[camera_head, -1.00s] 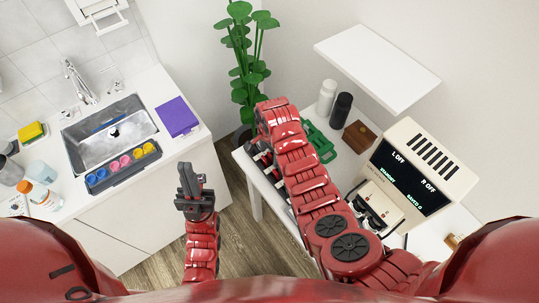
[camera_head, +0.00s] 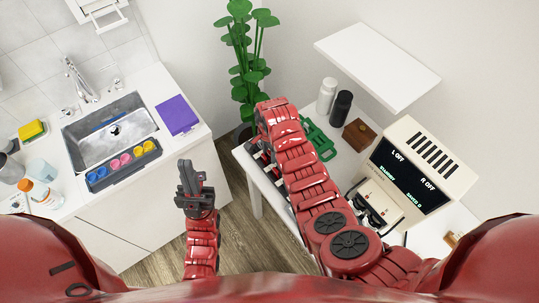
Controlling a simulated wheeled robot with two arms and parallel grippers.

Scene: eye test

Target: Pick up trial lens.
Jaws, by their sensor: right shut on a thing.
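My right arm reaches across the white table (camera_head: 250,166) and bends down at its far left end. My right gripper (camera_head: 259,150) is mostly hidden under that arm; only small dark parts show by the table's left edge. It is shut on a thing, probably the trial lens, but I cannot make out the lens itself. My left gripper (camera_head: 189,178) is raised over the floor between the counter and the table, apart from everything. Its dark fingers are seen at an angle, and I cannot tell whether there is a gap between them.
A green rack (camera_head: 319,140), a brown box (camera_head: 358,134), two bottles (camera_head: 341,107) and a cream machine (camera_head: 419,165) stand on the table. A white shelf (camera_head: 377,62) hangs above. A plant (camera_head: 245,60) stands behind. The counter at left holds a sink (camera_head: 105,130) and purple box (camera_head: 177,115).

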